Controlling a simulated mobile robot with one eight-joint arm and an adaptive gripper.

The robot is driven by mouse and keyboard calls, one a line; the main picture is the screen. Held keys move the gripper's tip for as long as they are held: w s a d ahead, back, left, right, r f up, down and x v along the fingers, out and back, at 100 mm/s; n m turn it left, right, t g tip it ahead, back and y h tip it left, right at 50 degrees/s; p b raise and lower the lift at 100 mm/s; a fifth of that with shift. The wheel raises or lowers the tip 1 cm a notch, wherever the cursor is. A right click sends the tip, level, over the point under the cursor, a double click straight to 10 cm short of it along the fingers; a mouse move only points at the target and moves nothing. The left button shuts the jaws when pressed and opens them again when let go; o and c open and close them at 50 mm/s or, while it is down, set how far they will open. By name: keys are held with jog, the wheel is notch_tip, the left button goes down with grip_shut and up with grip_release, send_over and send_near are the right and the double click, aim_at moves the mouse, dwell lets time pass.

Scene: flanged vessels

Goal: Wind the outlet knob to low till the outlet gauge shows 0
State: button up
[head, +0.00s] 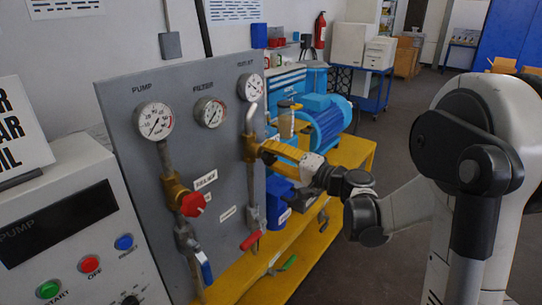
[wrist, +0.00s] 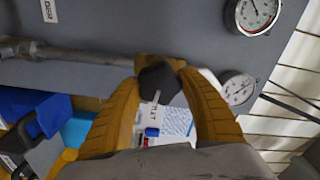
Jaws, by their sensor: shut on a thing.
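My gripper (head: 272,150) is at the outlet line on the grey panel (head: 140,85). In the wrist view its two yellow fingers (wrist: 160,80) are closed around a dark knob (wrist: 157,84), the outlet knob.
The pump gauge (head: 154,121) and filter gauge (head: 210,112) are left of the outlet gauge. A red knob (head: 193,204) is on the pump line. A red-handled valve (head: 250,240) is below my gripper. A blue motor (head: 325,118) stands behind on the yellow bench (head: 350,150).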

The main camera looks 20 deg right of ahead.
jog(key=n, duration=0.5)
jog(key=shift+n, duration=0.3)
jog(key=n, duration=0.4)
jog(key=shift+r+n, duration=0.1)
jog(key=shift+n, duration=0.2)
jog(key=n, duration=0.4)
jog(key=shift+a, duration=0.1)
jog(key=n, duration=0.5)
jog(key=shift+n, duration=0.3)
jog(key=o, duration=1.2)
jog(key=shift+s, duration=0.15)
